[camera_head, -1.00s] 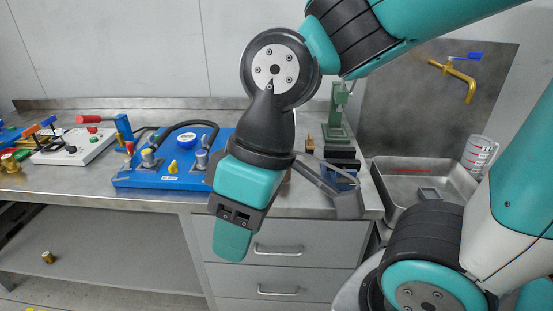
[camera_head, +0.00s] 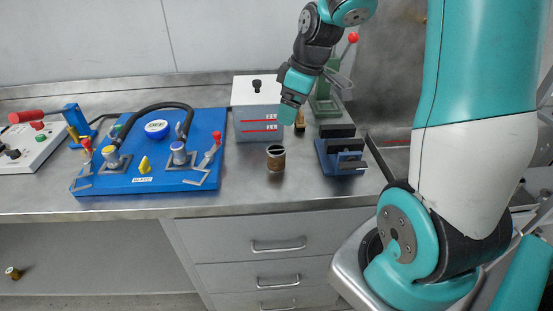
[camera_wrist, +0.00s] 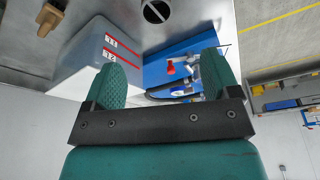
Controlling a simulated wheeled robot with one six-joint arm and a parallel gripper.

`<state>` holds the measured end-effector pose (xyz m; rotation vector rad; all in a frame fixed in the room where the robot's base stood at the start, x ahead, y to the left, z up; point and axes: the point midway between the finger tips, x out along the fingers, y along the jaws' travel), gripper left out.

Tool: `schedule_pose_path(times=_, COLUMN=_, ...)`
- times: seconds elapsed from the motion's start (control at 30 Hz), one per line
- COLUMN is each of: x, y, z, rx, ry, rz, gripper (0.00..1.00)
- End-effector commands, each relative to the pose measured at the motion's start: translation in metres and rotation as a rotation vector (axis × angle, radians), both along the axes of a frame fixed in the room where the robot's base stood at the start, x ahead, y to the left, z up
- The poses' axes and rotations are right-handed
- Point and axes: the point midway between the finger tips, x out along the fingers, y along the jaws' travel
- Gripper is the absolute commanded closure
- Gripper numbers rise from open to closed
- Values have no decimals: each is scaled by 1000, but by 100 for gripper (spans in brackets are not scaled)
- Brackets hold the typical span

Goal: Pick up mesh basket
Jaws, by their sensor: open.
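The mesh basket appears to be the small brown and dark cylinder (camera_head: 276,158) standing upright on the steel bench, in front of the white-lidded box. In the wrist view it seems to be the round dark rim with a cross bar (camera_wrist: 156,11) at the top edge, partly cut off. My gripper (camera_head: 289,112) is above and behind the cylinder in the head view, apart from it. In the wrist view its two teal fingers (camera_wrist: 166,78) are spread with nothing held between them. The mesh itself is too small to make out.
The white-lidded box with red marks (camera_head: 258,112) stands close behind the cylinder. A blue pump board (camera_head: 135,184) lies to the left, a dark blue block holder (camera_head: 345,160) to the right. A brass fitting (camera_head: 300,120) stands behind. The bench front (camera_head: 240,200) is clear.

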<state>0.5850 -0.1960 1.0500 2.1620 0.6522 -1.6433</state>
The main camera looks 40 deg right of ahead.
Motion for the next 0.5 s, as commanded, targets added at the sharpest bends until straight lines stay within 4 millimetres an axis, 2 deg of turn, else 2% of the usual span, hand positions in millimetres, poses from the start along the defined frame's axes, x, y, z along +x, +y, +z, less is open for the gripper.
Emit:
schedule_pose_path(times=0.3, x=14, y=8, z=-66, rx=-1, ry=6, rz=2, gripper=18)
schedule_pose_path(times=0.5, x=23, y=13, z=-101, rx=0, ry=3, rz=2, gripper=18)
